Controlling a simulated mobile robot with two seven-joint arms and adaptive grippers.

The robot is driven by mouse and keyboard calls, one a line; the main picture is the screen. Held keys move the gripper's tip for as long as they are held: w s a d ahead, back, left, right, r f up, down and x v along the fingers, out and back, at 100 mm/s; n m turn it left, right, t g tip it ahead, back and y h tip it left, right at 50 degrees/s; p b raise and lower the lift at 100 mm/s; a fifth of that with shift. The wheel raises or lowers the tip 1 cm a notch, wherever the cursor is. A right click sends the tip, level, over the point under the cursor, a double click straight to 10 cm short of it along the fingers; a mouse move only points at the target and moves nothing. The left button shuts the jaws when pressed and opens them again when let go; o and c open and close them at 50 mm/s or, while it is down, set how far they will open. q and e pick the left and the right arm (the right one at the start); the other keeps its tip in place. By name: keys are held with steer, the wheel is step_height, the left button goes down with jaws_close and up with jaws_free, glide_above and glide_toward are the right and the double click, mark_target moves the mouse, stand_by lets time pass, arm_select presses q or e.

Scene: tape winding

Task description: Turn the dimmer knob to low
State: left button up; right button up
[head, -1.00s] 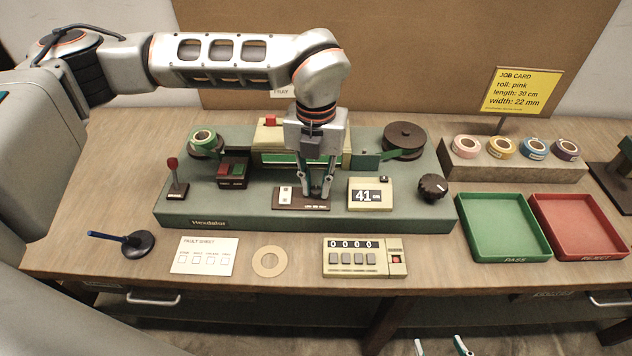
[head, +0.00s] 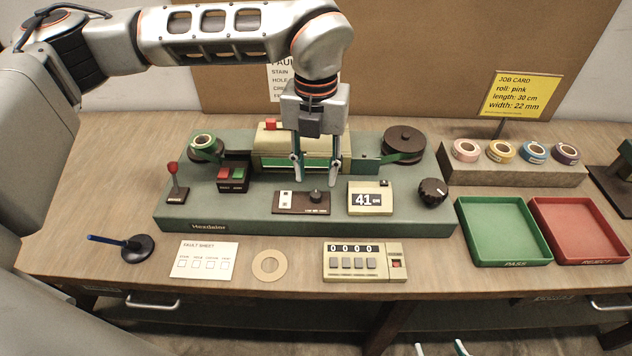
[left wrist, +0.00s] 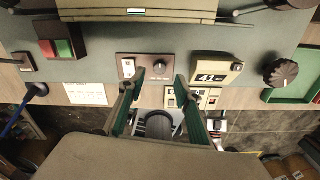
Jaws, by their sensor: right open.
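The small dark dimmer knob (head: 316,197) sits on a brown panel (head: 288,207) at the front of the green machine. A white switch plate (head: 285,199) is to its left. The knob (left wrist: 160,65) also shows in the left wrist view. Its label and pointer are too small to read for certain. My left gripper (head: 316,184) is open and empty, its fingers pointing down just above and behind the knob in the head view. It is apart from the knob. My right gripper (head: 440,349) shows only as fingertips at the bottom edge, open and away from the machine.
A display box (head: 371,198) reading 41 stands right of the panel, with a larger black knob (head: 433,192) beyond. A red-topped lever (head: 174,182) and red and green buttons (head: 232,174) are left. A counter (head: 362,262) lies in front.

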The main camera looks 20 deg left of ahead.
mark_target(316, 193)
arm_select(q)
step_height(316, 193, up, 7)
stand_by(0.3)
steer(key=shift+f, duration=0.1)
